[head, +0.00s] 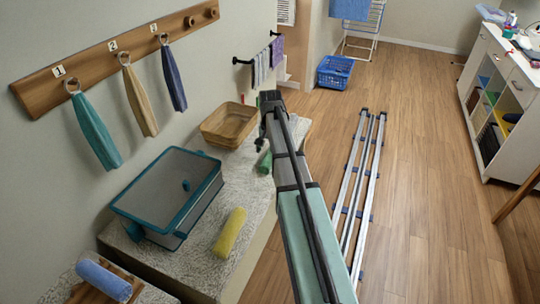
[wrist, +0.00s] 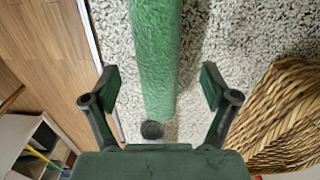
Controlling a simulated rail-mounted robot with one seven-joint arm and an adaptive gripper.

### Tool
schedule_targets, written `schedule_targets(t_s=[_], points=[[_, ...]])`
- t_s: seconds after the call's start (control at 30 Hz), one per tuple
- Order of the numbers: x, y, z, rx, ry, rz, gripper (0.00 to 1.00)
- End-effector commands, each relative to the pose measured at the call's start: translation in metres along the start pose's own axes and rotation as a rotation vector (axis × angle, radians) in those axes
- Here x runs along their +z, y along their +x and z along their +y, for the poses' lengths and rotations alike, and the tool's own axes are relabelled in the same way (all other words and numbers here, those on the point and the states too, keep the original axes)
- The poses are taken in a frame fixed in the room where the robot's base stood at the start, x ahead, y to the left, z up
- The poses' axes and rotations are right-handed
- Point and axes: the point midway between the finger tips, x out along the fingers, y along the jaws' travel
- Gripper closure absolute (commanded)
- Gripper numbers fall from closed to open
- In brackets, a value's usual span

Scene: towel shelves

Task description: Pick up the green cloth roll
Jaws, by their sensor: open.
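The green cloth roll (wrist: 153,60) lies on the speckled grey counter and runs from the top of the wrist view down between the fingers, a little left of the middle between them. In the head view the green roll (head: 265,162) is partly hidden behind my arm, near the counter's right edge. My gripper (head: 260,143) is mostly hidden there.
A wicker basket (head: 228,125) stands close by on the counter; it also shows in the wrist view (wrist: 290,115). A teal-framed bin (head: 168,195) and a yellow roll (head: 229,233) lie nearer. A blue roll (head: 103,279) rests at the lower left. Towels hang on the wall rack (head: 115,55).

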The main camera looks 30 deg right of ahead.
Motion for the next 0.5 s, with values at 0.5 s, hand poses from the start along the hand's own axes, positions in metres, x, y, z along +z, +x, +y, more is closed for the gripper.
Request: schedule_targets(t_s=[0.5], points=[[0.0, 0.026, -0.001, 0.0, 0.0, 0.0, 0.15]])
